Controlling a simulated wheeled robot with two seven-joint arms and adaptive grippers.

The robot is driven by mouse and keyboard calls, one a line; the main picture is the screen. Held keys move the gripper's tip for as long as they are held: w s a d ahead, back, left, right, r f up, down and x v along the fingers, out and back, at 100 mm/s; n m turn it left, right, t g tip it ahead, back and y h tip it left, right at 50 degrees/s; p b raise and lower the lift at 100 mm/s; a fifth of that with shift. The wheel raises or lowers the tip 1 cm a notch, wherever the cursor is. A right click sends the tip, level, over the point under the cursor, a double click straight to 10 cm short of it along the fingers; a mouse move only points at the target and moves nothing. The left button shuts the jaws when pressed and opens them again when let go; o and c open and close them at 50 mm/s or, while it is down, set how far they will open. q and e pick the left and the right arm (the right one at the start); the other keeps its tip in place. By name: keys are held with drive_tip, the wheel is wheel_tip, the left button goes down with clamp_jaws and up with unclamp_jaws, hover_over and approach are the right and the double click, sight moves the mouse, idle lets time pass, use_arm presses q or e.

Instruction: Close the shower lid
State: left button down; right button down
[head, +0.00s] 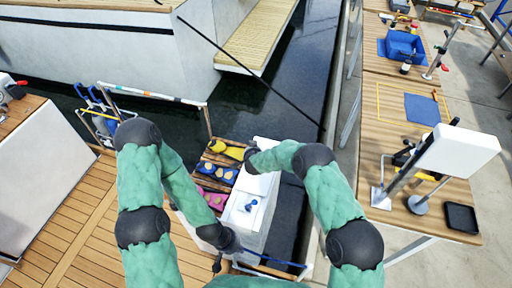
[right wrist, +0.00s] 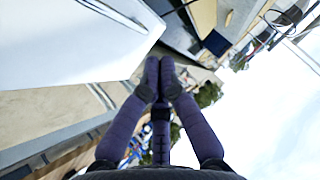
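A white box-like locker (head: 238,222) stands in the lower middle of the head view, with a small blue fitting (head: 251,205) in its top. A white panel (head: 258,184) rises at its far end and looks like the lid standing open; my right forearm partly covers it. My right gripper's fingers are together with nothing seen between them in the right wrist view (right wrist: 160,62); in the head view it is hardly visible. A large white panel (right wrist: 70,40) is close to its left there. My left gripper (head: 217,265) points down beside the locker's near left side; its fingers are too small to read.
Yellow, blue and pink items (head: 216,172) lie left of the locker. A dark grey block (head: 286,220) is right of it. A wooden table (head: 440,195) with a white board (head: 458,151) stands at right. Dark water lies beyond; wooden deck (head: 75,235) is clear at left.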

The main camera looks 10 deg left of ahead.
drive_tip(key=shift+w+a+f+b, duration=0.1)
drive_tip(key=shift+a+f+b, duration=0.15)
drive_tip(key=shift+a+f, duration=0.3)
drive_tip(key=shift+w+a+f+b, duration=0.1)
drive_tip(key=shift+a+f+b, duration=0.15)
drive_tip(key=shift+f, duration=0.4)
use_arm(q)
drive_tip(key=shift+a+f+b, duration=0.15)
drive_tip(key=shift+f+b, duration=0.4)
drive_tip(key=shift+f, duration=0.45)
use_arm(e)
drive_tip(key=shift+a+f, duration=0.6)
drive_tip(key=shift+f, duration=0.2)
